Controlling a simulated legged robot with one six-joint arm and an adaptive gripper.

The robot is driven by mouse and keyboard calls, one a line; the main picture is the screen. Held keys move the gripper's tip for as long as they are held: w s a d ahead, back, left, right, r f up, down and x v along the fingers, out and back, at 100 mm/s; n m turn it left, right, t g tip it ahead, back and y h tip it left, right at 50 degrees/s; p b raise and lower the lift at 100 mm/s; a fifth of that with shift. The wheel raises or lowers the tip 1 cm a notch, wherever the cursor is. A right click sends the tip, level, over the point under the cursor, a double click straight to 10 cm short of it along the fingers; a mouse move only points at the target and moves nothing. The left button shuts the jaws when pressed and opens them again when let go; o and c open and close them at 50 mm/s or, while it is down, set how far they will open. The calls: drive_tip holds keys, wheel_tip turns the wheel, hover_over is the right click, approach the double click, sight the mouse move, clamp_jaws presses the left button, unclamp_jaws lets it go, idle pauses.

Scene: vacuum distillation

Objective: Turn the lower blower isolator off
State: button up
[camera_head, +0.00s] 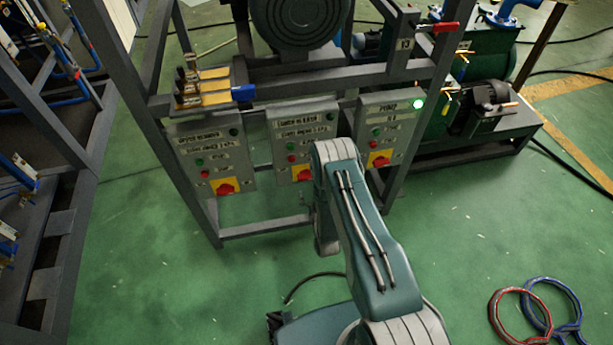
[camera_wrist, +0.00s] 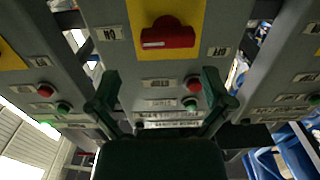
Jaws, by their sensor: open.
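The lower blower box is the middle grey panel (camera_head: 285,118), partly behind my arm. Its isolator, a red knob on a yellow plate (camera_head: 303,173), is partly hidden by my arm there. In the wrist view, upside down, the red knob (camera_wrist: 168,36) shows whole on its yellow plate (camera_wrist: 192,12). Its bar lies across the picture, with a white mark at the left end, towards the ON label (camera_wrist: 109,33). The OFF label (camera_wrist: 219,51) is on the right. My gripper (camera_wrist: 160,80) is open and empty; its fingertips are short of the knob in the picture, apart from it.
The upper blower box (camera_head: 210,150) stands left and the pump box (camera_head: 388,120), with a lit green lamp (camera_head: 418,104), stands right. Each has its own red isolator knob. A frame bar (camera_head: 265,228) runs below. Red and blue hoses (camera_head: 540,310) lie on the open green floor.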

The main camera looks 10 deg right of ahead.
sight(305, 179)
drive_tip(key=w, duration=0.2)
drive_tip(key=w+a, duration=0.1)
drive_tip(key=w, duration=0.2)
drive_tip(key=shift+w+a, duration=0.2)
drive_tip(key=shift+w, duration=0.5)
drive_tip(key=shift+w+d, duration=0.2)
drive_tip(key=shift+d, duration=0.15)
drive_tip(key=shift+a, duration=0.15)
drive_tip(key=c, duration=0.8)
